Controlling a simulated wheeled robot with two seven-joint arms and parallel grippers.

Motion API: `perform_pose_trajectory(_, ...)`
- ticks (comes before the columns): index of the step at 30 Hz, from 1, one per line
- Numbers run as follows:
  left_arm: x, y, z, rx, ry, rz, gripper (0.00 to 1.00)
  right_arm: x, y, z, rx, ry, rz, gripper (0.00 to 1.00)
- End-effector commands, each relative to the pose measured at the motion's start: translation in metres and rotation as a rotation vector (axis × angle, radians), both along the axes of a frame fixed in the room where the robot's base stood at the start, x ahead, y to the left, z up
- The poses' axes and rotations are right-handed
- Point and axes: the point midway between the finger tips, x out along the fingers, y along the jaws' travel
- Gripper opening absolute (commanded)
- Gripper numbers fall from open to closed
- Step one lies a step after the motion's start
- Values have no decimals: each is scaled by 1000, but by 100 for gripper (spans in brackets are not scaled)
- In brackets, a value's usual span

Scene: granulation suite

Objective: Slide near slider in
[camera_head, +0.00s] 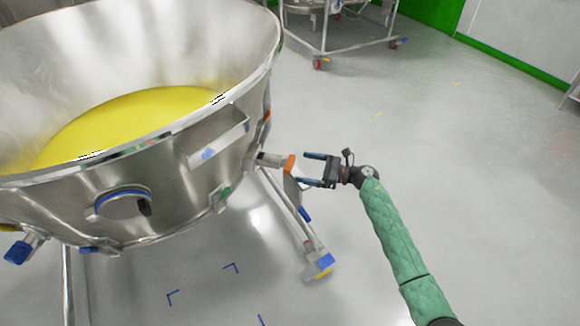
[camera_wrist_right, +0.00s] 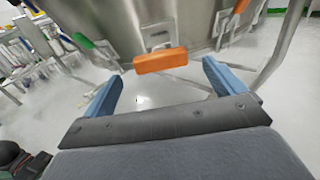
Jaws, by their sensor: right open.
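The near slider is a short metal rod with an orange end (camera_head: 290,165), sticking out from the right side of the large steel bowl (camera_head: 170,190). My right gripper (camera_head: 309,169) is just to the right of the orange end, its blue fingers pointing at it. In the right wrist view the orange end (camera_wrist_right: 160,61) lies ahead of and between the two open blue fingers (camera_wrist_right: 160,88). The fingers are apart and hold nothing; whether they touch the orange end I cannot tell. My left gripper is not in view.
The bowl holds yellow material (camera_head: 130,118) and stands on metal legs, one with a blue and yellow foot (camera_head: 320,266). A wheeled steel frame (camera_head: 345,45) stands at the back. Blue corner marks (camera_head: 231,267) are on the floor.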

Motion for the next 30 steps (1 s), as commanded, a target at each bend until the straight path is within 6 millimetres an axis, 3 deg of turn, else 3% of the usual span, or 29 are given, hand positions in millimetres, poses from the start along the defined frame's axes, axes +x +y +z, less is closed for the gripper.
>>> perform_pose_trajectory(12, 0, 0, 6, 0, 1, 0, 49, 14, 53, 1, 3, 2, -1, 95)
perform_pose_trajectory(24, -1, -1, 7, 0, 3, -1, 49, 16, 60, 0, 2, 3, -2, 95)
perform_pose_trajectory(30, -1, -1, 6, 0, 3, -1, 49, 16, 60, 0, 2, 3, -2, 57)
